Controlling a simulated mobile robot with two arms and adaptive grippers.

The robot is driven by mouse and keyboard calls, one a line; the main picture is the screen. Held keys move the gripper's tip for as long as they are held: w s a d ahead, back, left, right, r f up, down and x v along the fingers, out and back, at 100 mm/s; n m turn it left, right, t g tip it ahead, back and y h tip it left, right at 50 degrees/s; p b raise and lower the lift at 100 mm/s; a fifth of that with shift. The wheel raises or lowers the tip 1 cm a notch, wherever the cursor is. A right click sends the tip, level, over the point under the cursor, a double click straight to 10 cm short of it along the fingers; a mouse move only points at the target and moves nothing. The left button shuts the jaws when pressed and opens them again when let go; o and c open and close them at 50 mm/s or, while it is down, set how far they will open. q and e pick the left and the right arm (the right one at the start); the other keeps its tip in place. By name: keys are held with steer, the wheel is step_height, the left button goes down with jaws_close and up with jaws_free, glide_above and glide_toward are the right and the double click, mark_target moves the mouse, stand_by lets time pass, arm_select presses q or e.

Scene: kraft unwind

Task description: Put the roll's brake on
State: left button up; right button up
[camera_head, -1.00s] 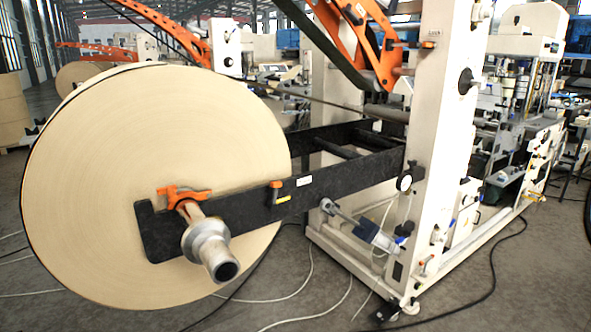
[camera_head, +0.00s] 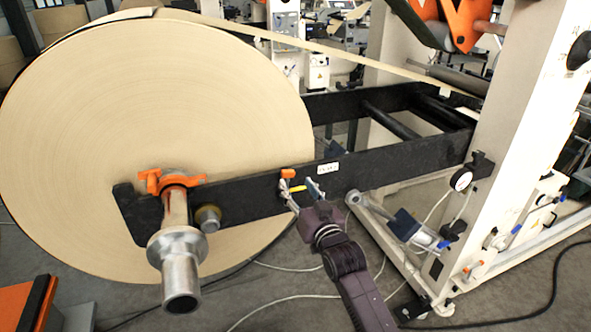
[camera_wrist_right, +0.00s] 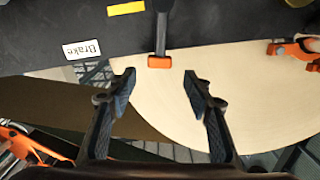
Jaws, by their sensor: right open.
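The big kraft roll (camera_head: 150,110) hangs on a metal shaft (camera_head: 180,275) in the black arm (camera_head: 400,165) of the unwind stand. The brake lever (camera_head: 288,173) has an orange end and sits on this arm beside a yellow mark and a white label. In the right wrist view the label (camera_wrist_right: 82,49) reads "Brake", and the lever's orange end (camera_wrist_right: 159,61) points toward my gripper. My right gripper (camera_head: 302,190) is open at the lever. In the wrist view its fingertips (camera_wrist_right: 159,78) stand either side of the lever's line, just short of its end. My left gripper is out of view.
An orange clamp (camera_head: 170,180) holds the shaft. A brown knob (camera_head: 208,217) sits beside it. A blue-and-grey cylinder (camera_head: 405,224) and a gauge (camera_head: 461,179) are right of my right arm. Cables (camera_head: 290,268) lie on the floor. An orange-and-black object (camera_head: 25,300) is at lower left.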

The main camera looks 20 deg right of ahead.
mark_target(289, 174)
steer(key=w, duration=0.5)
steer(key=shift+p, duration=0.35)
steer(key=shift+w+f, duration=0.1)
steer(key=shift+w, duration=0.65)
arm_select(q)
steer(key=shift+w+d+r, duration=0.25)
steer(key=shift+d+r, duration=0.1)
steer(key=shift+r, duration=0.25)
arm_select(e)
steer(key=shift+c, duration=0.5)
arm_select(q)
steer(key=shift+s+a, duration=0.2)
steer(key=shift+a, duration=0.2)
arm_select(e)
jaws_close()
